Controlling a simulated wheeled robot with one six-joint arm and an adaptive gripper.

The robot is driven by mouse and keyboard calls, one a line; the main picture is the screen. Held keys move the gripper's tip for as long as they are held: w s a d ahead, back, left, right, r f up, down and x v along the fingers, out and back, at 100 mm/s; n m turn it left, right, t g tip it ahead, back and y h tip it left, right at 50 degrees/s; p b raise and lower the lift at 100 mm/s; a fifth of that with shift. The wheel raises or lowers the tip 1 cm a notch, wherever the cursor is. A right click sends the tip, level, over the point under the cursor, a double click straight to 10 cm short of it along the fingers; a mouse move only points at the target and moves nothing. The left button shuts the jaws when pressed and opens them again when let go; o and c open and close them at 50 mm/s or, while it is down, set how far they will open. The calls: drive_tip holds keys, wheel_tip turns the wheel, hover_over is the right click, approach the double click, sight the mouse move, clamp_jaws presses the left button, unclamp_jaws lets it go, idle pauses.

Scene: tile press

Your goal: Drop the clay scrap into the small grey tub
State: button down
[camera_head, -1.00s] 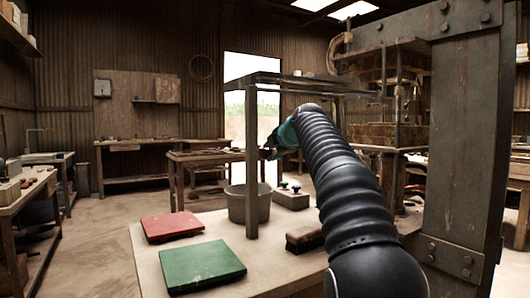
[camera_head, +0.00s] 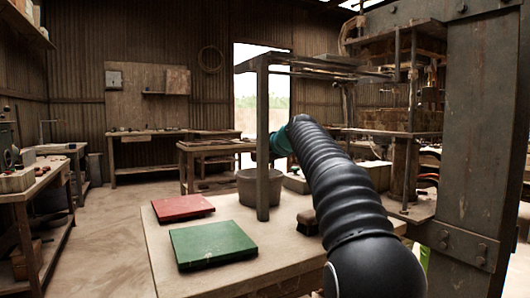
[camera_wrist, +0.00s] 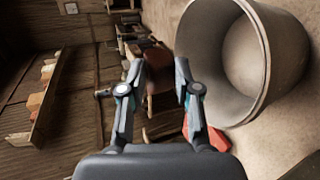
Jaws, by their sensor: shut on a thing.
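In the wrist view my gripper (camera_wrist: 158,64) is shut on a small brown lump, the clay scrap (camera_wrist: 156,57), between its fingertips. The grey tub (camera_wrist: 263,35) is large and close at the right of that view, with its open mouth beside the fingers. The scrap is outside the tub's rim in the picture. In the head view the tub (camera_head: 244,188) stands on the table behind a metal post, and my arm reaches past its right side. The fingers and scrap are not clear there.
A red board (camera_head: 183,208) and a green board (camera_head: 212,243) lie on the table (camera_head: 160,245). The rack's metal post (camera_head: 263,140) stands in front of the tub. A dark brush-like block (camera_head: 307,222) lies near my arm. The heavy press frame (camera_head: 470,150) rises at the right.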

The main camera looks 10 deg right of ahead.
drive_tip(key=shift+f+b, duration=1.15)
drive_tip(key=shift+f, duration=0.75)
drive_tip(key=c, duration=0.7)
unclamp_jaws()
drive_tip(key=shift+c, duration=0.2)
wheel_tip(320, 180, up, 7)
drive_tip(key=p, duration=0.5)
